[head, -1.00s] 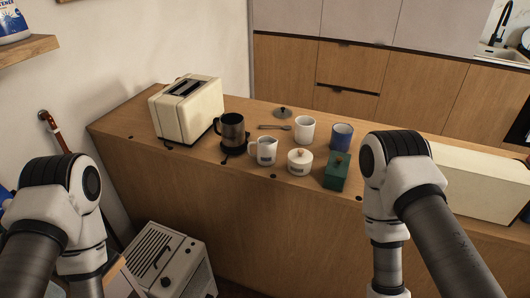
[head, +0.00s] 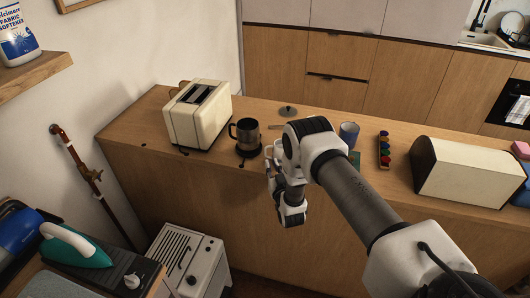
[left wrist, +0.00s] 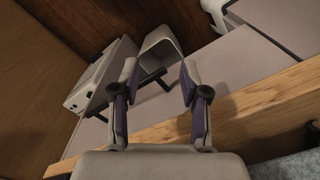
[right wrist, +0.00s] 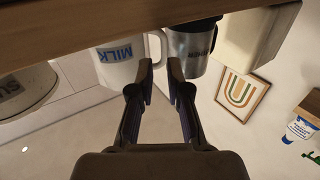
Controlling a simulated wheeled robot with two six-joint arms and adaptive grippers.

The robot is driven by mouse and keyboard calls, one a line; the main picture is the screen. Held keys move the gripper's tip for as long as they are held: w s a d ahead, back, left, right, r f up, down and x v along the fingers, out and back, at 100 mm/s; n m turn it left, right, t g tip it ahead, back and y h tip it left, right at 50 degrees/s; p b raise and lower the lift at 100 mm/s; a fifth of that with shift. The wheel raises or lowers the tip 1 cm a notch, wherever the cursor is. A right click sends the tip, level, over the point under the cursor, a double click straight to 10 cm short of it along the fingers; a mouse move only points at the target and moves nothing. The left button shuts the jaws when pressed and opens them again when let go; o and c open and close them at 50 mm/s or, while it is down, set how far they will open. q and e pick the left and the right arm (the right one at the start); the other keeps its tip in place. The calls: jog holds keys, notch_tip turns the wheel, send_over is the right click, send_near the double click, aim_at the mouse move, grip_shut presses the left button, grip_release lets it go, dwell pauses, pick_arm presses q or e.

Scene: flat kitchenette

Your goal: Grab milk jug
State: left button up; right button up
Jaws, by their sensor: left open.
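The white milk jug (right wrist: 122,62), lettered MILK, shows in the right wrist view at the upper left, upside down in the picture. Its handle appears in line with the gap between the fingertips of my right gripper (right wrist: 160,68). That gripper is open, and I cannot tell whether it touches the handle. In the head view my right arm hides most of the jug, and the right gripper (head: 270,168) is at the counter's front edge. My left gripper (left wrist: 160,75) is open and empty in the left wrist view, away from the jug.
A dark mug (head: 246,134) stands on the counter (head: 190,160) left of the jug, beside a cream toaster (head: 198,115). A blue mug (head: 349,133) and a bread box (head: 465,168) are to the right. In the right wrist view a sugar pot (right wrist: 25,92) is at the left.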

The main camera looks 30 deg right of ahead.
aim_at(265, 153)
jog(key=x, duration=0.1)
jog(key=b+x, duration=0.1)
jog(key=x, duration=0.1)
jog(key=a+b+x, duration=0.1)
jog(key=x, duration=0.1)
jog(key=shift+w+d, duration=0.15)
jog(key=shift+w, duration=0.2)
jog(key=shift+w+d+r, duration=0.1)
jog(key=shift+w+d, duration=0.05)
jog(key=shift+w, duration=0.15)
jog(key=shift+d, duration=0.25)
grip_shut()
jog(key=shift+a+r, duration=0.1)
